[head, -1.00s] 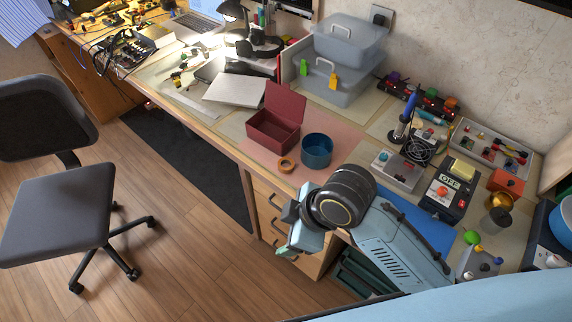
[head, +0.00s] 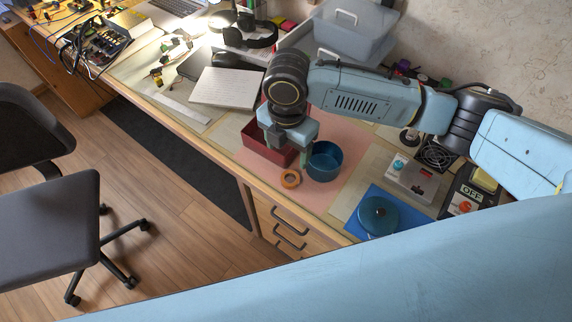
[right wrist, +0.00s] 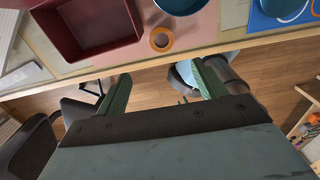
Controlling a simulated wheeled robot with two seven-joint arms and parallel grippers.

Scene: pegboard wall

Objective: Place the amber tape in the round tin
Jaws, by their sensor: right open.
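The amber tape (head: 291,178) is a small ring lying flat on the pink mat near the bench's front edge. It also shows in the right wrist view (right wrist: 161,39). The round tin (head: 324,161) is blue, open-topped and upright, just behind and right of the tape. Part of the tin shows at the top of the right wrist view (right wrist: 181,4). My right gripper (head: 290,152) is above the bench beside the red box and the tin, apart from the tape. Its green fingers (right wrist: 163,87) are spread with nothing between them. My left gripper is out of view.
A red box (head: 256,140) stands left of the tin, partly hidden by my right gripper. A round blue lid (head: 378,215) lies on a blue mat (head: 402,203) to the right. A notebook (head: 229,86) lies further left. The pink mat is clear around the tape's front.

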